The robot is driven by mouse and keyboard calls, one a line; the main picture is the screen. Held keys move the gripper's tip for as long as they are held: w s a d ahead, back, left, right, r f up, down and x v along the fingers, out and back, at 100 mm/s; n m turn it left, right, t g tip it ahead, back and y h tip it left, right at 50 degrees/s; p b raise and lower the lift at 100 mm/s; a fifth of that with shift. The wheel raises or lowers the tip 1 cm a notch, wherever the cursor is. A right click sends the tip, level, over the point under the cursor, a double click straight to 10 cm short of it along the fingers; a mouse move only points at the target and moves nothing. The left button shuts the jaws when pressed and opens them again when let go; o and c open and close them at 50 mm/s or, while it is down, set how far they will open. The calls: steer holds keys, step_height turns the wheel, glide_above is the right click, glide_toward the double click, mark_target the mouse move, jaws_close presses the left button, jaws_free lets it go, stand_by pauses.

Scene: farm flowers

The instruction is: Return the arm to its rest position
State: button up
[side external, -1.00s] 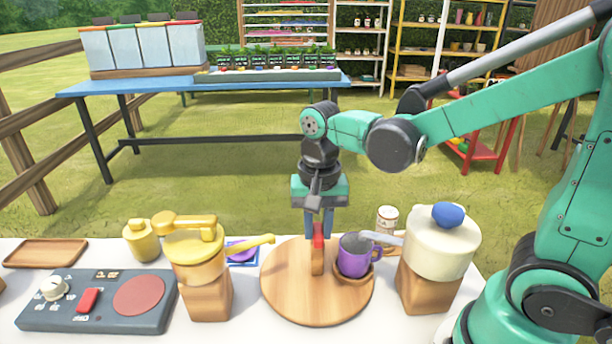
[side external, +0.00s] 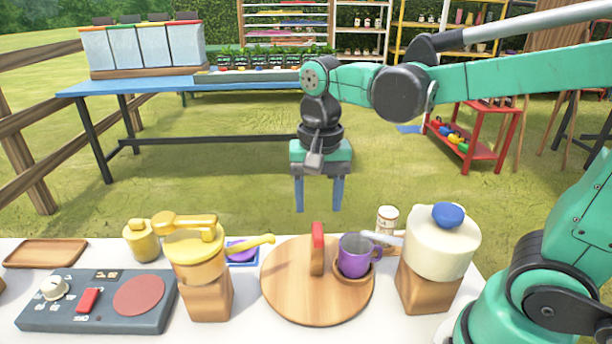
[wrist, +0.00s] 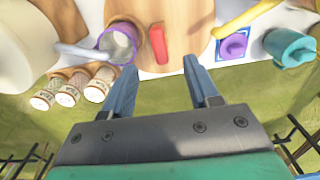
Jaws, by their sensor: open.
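My gripper (side external: 319,194) is open and empty, with its two blue fingers pointing down, above and behind the round wooden board. In the wrist view my gripper (wrist: 157,88) shows its fingers wide apart with nothing between them. The round wooden board (side external: 292,288) carries an upright wooden block with a red top (side external: 317,236), which stands apart from and below my fingers. In the wrist view the red top (wrist: 158,43) lies beyond the fingertips. A purple mug (side external: 354,258) sits in a small wooden holder at the board's right side.
A yellow grinder (side external: 195,258) stands left of the board and a cream pot with a blue knob (side external: 440,245) stands right. A small jar (side external: 387,220) is behind the mug. A control panel (side external: 95,303) lies at front left. Open grass lies behind the table.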

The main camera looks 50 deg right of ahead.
steer(key=shift+r, duration=0.2)
steer(key=shift+s, duration=0.1)
steer(key=shift+s+f+n+t, duration=0.1)
steer(key=shift+s+n+t, duration=0.05)
steer(key=shift+n+t, duration=0.4)
steer(key=n+t, duration=0.4)
steer(key=n, duration=0.1)
steer(key=s+d+f+n+t, duration=0.1)
steer(key=n+t, duration=0.1)
steer(key=n, duration=0.1)
steer(key=shift+f, duration=0.1)
